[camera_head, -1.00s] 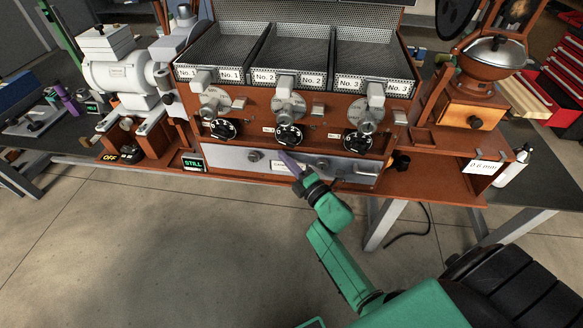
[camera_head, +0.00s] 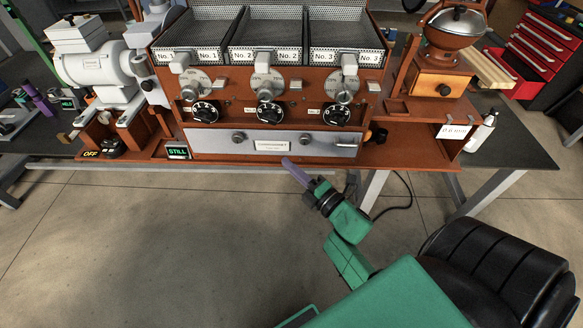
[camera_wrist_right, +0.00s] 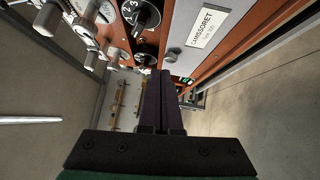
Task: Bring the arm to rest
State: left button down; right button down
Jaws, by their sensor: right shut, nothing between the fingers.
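My right arm (camera_head: 347,222) is green and comes up from the lower right in the head view. Its gripper (camera_head: 287,163) has purple fingers and points up and left, in front of the roaster's lower drawer front (camera_head: 212,140). In the right wrist view the gripper's fingers (camera_wrist_right: 160,88) lie together, shut, with nothing held. The roaster's labelled panel (camera_wrist_right: 202,37) and dials (camera_wrist_right: 142,15) show beyond them. The fingertips look close to the lower edge of the drawer front; I cannot tell the exact gap. My left gripper is not in view.
Several black dials (camera_head: 271,113) and mesh trays (camera_head: 268,36) are on the roaster. A grinder (camera_head: 443,85) and a white bottle (camera_head: 480,134) stand at right. A white motor unit (camera_head: 97,72) stands at left. The floor (camera_head: 130,240) before the bench is clear.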

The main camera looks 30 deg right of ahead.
jog(key=shift+s+d+f, duration=0.1)
jog(key=shift+s, duration=0.05)
